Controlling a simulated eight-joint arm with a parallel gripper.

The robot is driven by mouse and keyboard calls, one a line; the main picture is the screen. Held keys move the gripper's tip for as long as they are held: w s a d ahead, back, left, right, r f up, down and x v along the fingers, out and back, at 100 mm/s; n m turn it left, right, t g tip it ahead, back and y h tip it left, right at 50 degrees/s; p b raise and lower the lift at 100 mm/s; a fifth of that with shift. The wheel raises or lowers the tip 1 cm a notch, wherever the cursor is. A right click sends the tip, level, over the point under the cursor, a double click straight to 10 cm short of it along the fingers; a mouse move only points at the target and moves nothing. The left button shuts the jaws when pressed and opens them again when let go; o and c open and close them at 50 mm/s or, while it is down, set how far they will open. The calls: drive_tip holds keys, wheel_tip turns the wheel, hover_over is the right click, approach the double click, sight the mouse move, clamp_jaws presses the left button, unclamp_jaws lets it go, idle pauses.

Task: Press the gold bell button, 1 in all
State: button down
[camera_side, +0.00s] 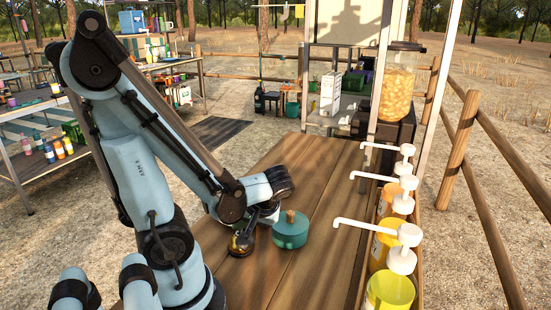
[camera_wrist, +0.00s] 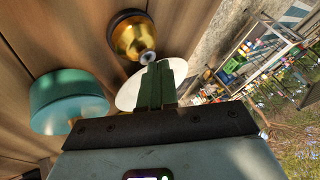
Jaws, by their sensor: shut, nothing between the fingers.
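The gold bell (camera_side: 240,244) sits on the wooden tailgate table, close to my arm in the side view. In the wrist view the gold bell (camera_wrist: 131,37) has a dark base, and its small silver button (camera_wrist: 148,57) shows on top. My gripper (camera_wrist: 158,70) is shut and empty, its green fingertips just short of the button in that picture; I cannot tell if they touch it. In the side view my gripper (camera_side: 252,222) is low beside the bell, its fingers partly hidden.
A teal lidded pot (camera_side: 290,231) stands right beside the bell; it also shows in the wrist view (camera_wrist: 66,101). A white round thing (camera_wrist: 132,92) lies behind my fingers. Several yellow pump bottles (camera_side: 390,290) line the right edge. The wooden table (camera_side: 320,180) is clear farther back.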

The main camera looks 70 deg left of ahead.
drive_tip(key=shift+r, duration=0.9)
drive_tip(key=shift+r, duration=0.1)
drive_tip(key=shift+r, duration=2.4)
drive_tip(key=w+d+r+m+t+h, duration=0.1)
drive_tip(key=w+d+m+t+h, duration=0.6)
drive_tip(key=w+d+m, duration=0.6)
drive_tip(key=t, duration=0.2)
drive_tip(key=shift+w+d+r+t, duration=0.2)
drive_tip(key=shift+w+t, duration=0.1)
